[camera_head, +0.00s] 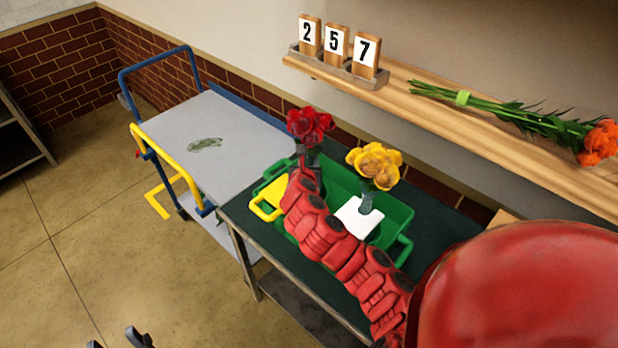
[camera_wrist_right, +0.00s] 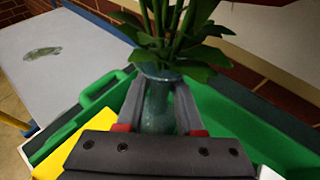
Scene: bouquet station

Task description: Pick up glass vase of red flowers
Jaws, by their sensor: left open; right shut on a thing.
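The red flowers (camera_head: 310,125) stand upright above my right gripper (camera_head: 306,163) in the head view. In the right wrist view my right gripper (camera_wrist_right: 160,118) is shut on their glass vase (camera_wrist_right: 158,98), with one finger on each side. The vase is mostly hidden behind my gripper in the head view. My left gripper (camera_head: 119,342) is open and empty at the bottom edge, over the floor, with only its fingertips showing.
A green crate (camera_head: 398,212) on the dark table (camera_head: 450,222) holds yellow flowers (camera_head: 375,165) in a vase, beside a white block (camera_head: 357,216) and a yellow one (camera_head: 270,196). A cart (camera_head: 165,125) stands left, its grey top mostly free. A shelf (camera_head: 400,75) runs behind.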

